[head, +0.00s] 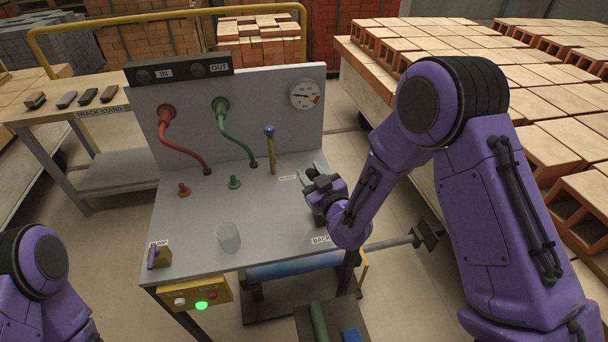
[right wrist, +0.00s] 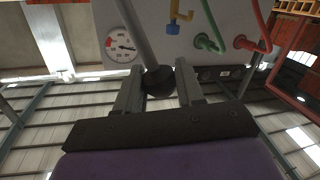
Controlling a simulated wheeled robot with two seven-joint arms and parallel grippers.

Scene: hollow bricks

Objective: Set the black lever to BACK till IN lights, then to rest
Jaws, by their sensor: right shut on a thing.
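My right gripper (head: 313,180) is over the right side of the grey console (head: 205,215). In the right wrist view, its fingers are shut on the round black knob of the lever (right wrist: 158,82), whose grey rod runs up from it. In the head view, the gripper and arm mostly hide the lever. A BACK label (head: 322,240) is at the console's near right edge; a label on the far side of the gripper is too small to read. The IN lamp (head: 143,77) and the OUT lamp (head: 197,71) both look dark. My left gripper is out of view.
A red hose (head: 185,145), a green hose (head: 240,140) and a blue-topped yellow handle (head: 271,150) stand behind the gripper. A gauge (head: 305,95) is on the back panel. A clear cup (head: 228,237) and a purple switch (head: 153,256) are at the front. A green button (head: 201,305) glows below.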

